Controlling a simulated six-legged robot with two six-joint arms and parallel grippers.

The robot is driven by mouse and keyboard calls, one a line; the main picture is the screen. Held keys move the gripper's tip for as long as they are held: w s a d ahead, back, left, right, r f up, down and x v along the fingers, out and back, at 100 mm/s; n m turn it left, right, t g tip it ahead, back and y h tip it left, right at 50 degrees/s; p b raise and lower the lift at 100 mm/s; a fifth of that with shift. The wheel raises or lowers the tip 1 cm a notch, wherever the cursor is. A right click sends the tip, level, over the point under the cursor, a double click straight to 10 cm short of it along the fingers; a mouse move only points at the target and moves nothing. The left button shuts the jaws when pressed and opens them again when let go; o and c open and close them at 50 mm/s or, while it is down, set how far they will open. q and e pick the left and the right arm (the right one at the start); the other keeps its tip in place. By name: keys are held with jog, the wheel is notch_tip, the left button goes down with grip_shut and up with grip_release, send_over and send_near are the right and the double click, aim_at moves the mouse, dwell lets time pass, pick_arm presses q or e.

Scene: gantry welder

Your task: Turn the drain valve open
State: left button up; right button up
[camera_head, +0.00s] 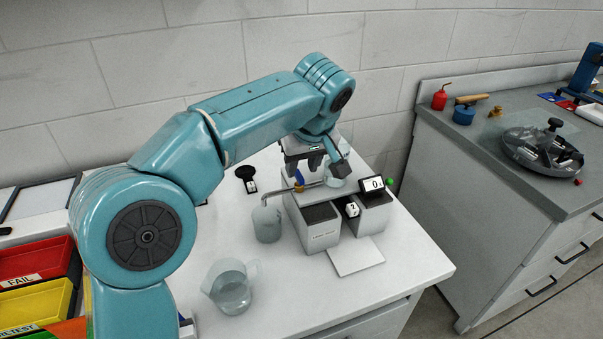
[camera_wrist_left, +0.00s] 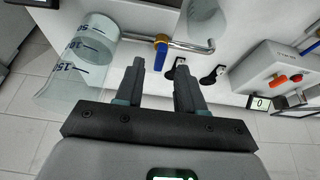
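The drain valve has a blue lever handle (camera_wrist_left: 161,55) on a brass body, set in a metal pipe (camera_wrist_left: 195,48). In the wrist view the handle points down towards my left gripper (camera_wrist_left: 157,68). That gripper is open and empty, with its two fingertips just short of the handle, one to each side. In the head view the blue handle (camera_head: 299,178) shows small just below my left gripper (camera_head: 303,163). My right gripper is in neither view.
A clear jar (camera_head: 266,223) stands under the pipe's bent spout, and a glass beaker (camera_head: 231,287) is nearer the front. A grey-white instrument (camera_head: 318,228) with a display stands beside them. Red and yellow bins (camera_head: 35,265) are at left.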

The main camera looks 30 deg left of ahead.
aim_at(299, 177)
pick_arm(q)
jog(key=shift+x, duration=1.1)
jog(key=shift+a+f, duration=0.1)
jog(key=shift+f, duration=0.1)
jog(key=shift+w, duration=0.1)
grip_shut()
